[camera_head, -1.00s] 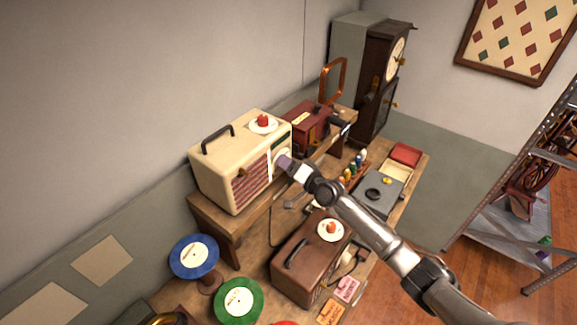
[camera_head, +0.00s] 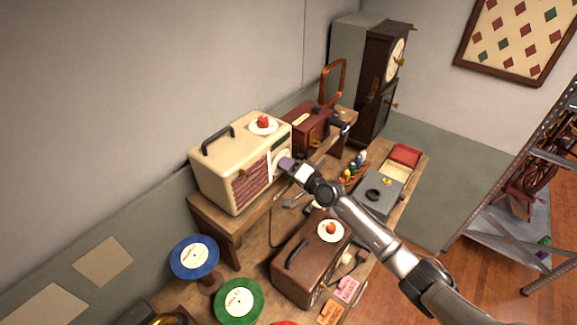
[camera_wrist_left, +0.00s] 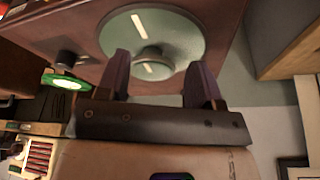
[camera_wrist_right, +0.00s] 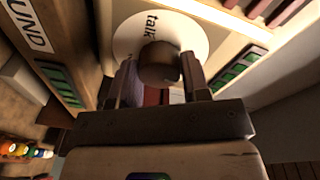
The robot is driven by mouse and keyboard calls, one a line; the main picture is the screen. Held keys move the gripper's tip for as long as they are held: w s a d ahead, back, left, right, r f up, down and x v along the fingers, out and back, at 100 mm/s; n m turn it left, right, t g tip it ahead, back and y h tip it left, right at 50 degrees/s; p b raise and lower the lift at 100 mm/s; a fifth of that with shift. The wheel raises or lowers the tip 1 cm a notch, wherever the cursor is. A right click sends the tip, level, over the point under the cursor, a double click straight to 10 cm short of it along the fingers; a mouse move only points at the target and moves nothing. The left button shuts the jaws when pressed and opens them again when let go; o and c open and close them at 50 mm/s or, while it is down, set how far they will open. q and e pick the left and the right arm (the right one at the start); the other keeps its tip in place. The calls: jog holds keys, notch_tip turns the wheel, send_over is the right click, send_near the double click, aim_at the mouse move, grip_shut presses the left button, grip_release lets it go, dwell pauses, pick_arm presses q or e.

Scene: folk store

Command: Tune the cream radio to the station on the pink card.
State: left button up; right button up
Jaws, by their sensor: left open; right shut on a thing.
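The cream radio (camera_head: 233,165) stands on a wooden riser, its front facing lower right in the head view. My right gripper (camera_head: 285,163) is at its round dial. In the right wrist view, the fingers (camera_wrist_right: 165,82) are shut on a brown knob (camera_wrist_right: 159,62) in front of the white dial plate (camera_wrist_right: 128,38), where the word "talk" shows. The rest of the dial is hidden. The pink card (camera_head: 346,289) lies by the brown radio; its writing is too small to read. My left gripper (camera_wrist_left: 160,70) is open before a green dial with a knob (camera_wrist_left: 154,60); its arm is outside the head view.
The brown radio (camera_head: 312,262) and an orange card (camera_head: 330,312) are at the front of the bench. A red radio (camera_head: 307,127) stands behind the cream one. Small plates with red things sit on the cream and brown radios. Blue (camera_head: 195,257) and green (camera_head: 238,301) records stand at left.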

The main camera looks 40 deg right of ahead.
jog(key=m+p, duration=0.2)
jog(key=m, duration=0.2)
jog(key=m+g+p, duration=0.1)
jog(key=m+p, duration=0.1)
jog(key=m, duration=0.3)
jog(key=shift+r+m+y, duration=0.1)
jog(key=shift+m+y, duration=0.2)
jog(key=shift+y, duration=0.1)
jog(key=shift+d+m, duration=0.1)
jog(key=shift+m, duration=0.2)
jog(key=o, duration=0.9)
jog(key=shift+s, duration=0.1)
